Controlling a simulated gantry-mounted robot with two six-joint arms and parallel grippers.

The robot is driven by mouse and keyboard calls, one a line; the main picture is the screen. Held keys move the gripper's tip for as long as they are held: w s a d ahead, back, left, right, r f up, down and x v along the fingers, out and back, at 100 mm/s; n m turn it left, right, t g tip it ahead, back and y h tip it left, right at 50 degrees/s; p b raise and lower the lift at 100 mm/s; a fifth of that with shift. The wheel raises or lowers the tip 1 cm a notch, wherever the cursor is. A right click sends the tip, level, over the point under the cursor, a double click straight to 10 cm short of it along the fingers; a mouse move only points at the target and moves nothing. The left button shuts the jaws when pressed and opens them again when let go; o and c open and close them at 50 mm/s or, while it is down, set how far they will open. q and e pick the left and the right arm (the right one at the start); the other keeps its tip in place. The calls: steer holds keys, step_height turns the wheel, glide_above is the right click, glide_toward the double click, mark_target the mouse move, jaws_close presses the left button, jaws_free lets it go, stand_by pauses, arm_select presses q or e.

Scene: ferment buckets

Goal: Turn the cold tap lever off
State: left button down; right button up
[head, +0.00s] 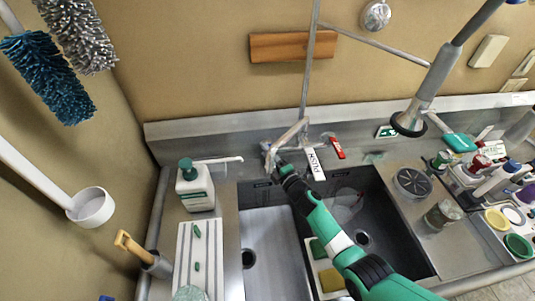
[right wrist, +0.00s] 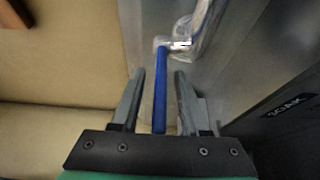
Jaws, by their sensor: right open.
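The cold tap lever (right wrist: 160,88) is a slim blue bar in the right wrist view, running down from a shiny metal tap fitting (right wrist: 184,40). My right gripper (right wrist: 158,78) is open, with one grey finger on each side of the lever; I cannot tell whether either finger touches it. In the head view my right gripper (head: 271,157) is at the left side of the tap body (head: 290,135), and the blue lever is hidden there. A red lever (head: 337,148) shows on the tap's right side. My left gripper is not in view.
A white lettered tag (head: 315,164) hangs beside the tap. A spray head (head: 408,122) hangs to the right. A soap bottle (head: 195,187) stands left of the sink. The sink basin (head: 268,262) lies below my right arm. Jars and coloured lids crowd the right counter.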

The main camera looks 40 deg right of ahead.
steer(key=shift+s, duration=0.15)
steer(key=p+v, duration=0.2)
steer(key=v, duration=0.1)
steer(key=p+v, duration=0.1)
steer(key=shift+s+r+p, duration=0.2)
steer(key=shift+r+p, duration=0.05)
steer(key=shift+p, duration=0.1)
steer(key=p+v, duration=0.2)
steer(key=v, duration=0.5)
steer(key=shift+f, duration=0.25)
